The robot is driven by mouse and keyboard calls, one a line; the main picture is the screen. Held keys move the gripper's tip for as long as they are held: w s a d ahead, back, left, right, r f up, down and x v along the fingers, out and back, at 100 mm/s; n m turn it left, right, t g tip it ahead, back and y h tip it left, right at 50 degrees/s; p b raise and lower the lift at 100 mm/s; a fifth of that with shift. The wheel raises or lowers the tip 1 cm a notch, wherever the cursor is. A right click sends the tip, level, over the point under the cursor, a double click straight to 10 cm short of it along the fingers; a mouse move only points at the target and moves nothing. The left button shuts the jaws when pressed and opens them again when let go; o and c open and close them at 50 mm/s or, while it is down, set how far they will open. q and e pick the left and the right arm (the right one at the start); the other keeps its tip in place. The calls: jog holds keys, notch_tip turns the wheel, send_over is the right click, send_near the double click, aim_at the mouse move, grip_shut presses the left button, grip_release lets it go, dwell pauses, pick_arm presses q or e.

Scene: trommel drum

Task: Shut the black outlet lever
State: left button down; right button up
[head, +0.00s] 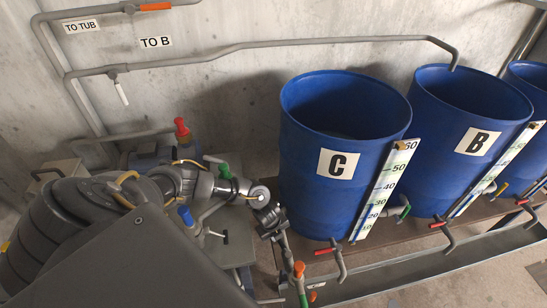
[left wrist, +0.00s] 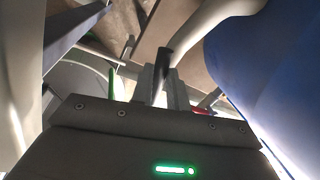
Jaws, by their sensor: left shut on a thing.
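My left gripper (head: 272,226) reaches down just left of the foot of blue barrel C (head: 325,205). In the left wrist view my left gripper (left wrist: 160,88) is shut on a short black lever (left wrist: 166,60), whose dark end shows at the fingertips. A pale curved pipe runs close behind the lever and up to the right. In the head view the gripper and wrist cover the lever, so its angle is hard to tell. My right gripper is in neither view.
Barrel B (head: 440,165) stands right of C. Red-handled taps (head: 324,251) stick out in front of the barrels above a grey trough (head: 400,272). Pipes run along the wall.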

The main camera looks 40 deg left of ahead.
pick_arm(q)
jog(key=shift+s+a+n+p, duration=0.15)
jog(key=shift+s+n+p, duration=0.4)
jog(key=shift+n, duration=0.25)
jog(key=c, duration=1.4)
grip_release()
jog(key=shift+o, duration=0.2)
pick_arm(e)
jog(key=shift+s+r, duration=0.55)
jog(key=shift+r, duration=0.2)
pick_arm(q)
notch_tip(320, 180, up, 11)
jog(key=s, duration=0.2)
jog(key=shift+a+f+p, duration=0.2)
jog(key=shift+p, duration=0.2)
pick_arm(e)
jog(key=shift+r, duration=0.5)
